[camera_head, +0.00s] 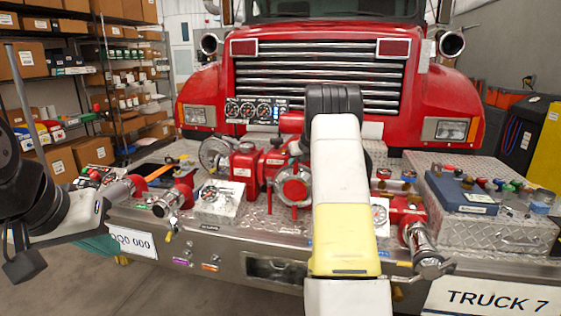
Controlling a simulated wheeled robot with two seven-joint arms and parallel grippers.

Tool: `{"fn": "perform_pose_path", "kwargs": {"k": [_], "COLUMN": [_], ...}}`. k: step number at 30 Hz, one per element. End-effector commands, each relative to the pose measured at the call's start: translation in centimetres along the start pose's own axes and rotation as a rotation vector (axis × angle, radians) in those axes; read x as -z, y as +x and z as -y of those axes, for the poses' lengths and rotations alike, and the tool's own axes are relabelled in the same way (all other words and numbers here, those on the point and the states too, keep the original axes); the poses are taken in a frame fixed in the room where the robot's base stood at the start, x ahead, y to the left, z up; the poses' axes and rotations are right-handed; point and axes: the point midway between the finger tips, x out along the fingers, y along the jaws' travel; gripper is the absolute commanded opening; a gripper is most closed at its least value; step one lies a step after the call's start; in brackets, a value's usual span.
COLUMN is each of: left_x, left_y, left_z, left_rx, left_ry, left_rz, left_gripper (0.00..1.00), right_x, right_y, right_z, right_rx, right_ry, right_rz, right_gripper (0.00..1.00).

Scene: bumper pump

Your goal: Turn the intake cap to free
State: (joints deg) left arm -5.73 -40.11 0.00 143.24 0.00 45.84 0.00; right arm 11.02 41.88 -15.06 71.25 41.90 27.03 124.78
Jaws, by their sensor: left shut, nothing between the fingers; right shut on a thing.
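My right arm (342,190) rises in front of the pump and covers the cap's right side. My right gripper is hidden behind that arm, so its hold does not show.
A chrome-ended fitting (166,203) projects at the left and another (420,245) at the right. A gauge box (217,202) stands left of the cap. A blue case (460,192) and small parts lie on the right deck. The red truck (320,60) stands behind.

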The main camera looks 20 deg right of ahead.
Motion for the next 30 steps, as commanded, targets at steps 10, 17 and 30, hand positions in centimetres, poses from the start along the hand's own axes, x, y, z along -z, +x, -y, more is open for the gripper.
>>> {"fn": "perform_pose_path", "kwargs": {"k": [10, 17, 30], "left_x": [0.0, 0.0, 0.0], "left_y": [0.0, 0.0, 0.0], "left_z": [0.0, 0.0, 0.0], "left_rx": [0.0, 0.0, 0.0], "left_ry": [0.0, 0.0, 0.0], "left_rz": [0.0, 0.0, 0.0], "left_gripper": [0.0, 0.0, 0.0], "right_x": [0.1, 0.1, -0.1], "right_y": [0.1, 0.1, -3.1], "right_z": [-0.2, -0.2, -0.2], "right_rx": [-0.001, -0.001, -0.001], "right_ry": [-0.008, -0.006, -0.005], "right_rz": [-0.004, -0.003, 0.0], "right_gripper": [0.0, 0.41, 0.41]}}
